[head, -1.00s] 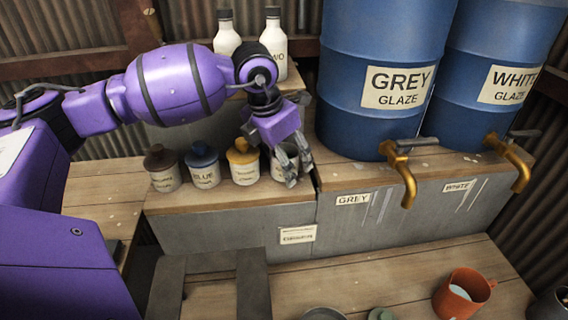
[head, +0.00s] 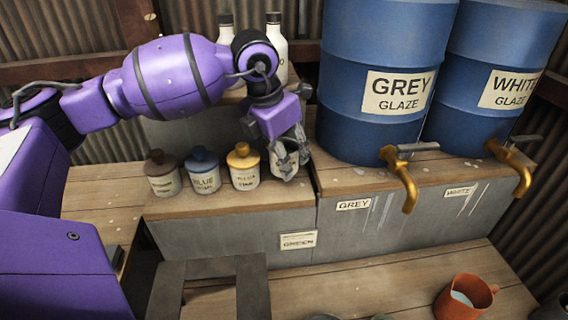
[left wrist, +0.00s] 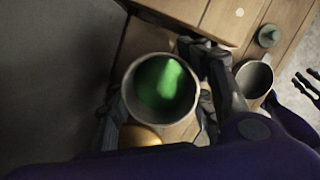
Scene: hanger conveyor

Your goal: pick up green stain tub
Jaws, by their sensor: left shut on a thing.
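The green stain tub (head: 279,163) is the rightmost of the row of small tubs on the grey block's wooden top. It has no lid on, and green stain shows inside it in the left wrist view (left wrist: 158,88). My left gripper (head: 290,168) is shut on it from above, with fingers on either side of its wall. The fingers hide much of the tub and its label. I cannot tell whether its base is clear of the wood. Dark fingers, seemingly of my right gripper (left wrist: 309,86), show at the right edge of the left wrist view.
Brown (head: 163,175), blue (head: 204,175) and yellow (head: 244,168) lidded tubs stand close at left. Blue glaze barrels (head: 370,45) with brass taps stand at right. On the lower bench are an orange jug (head: 462,300), a green lid (left wrist: 269,35) and a grey cup (left wrist: 255,80).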

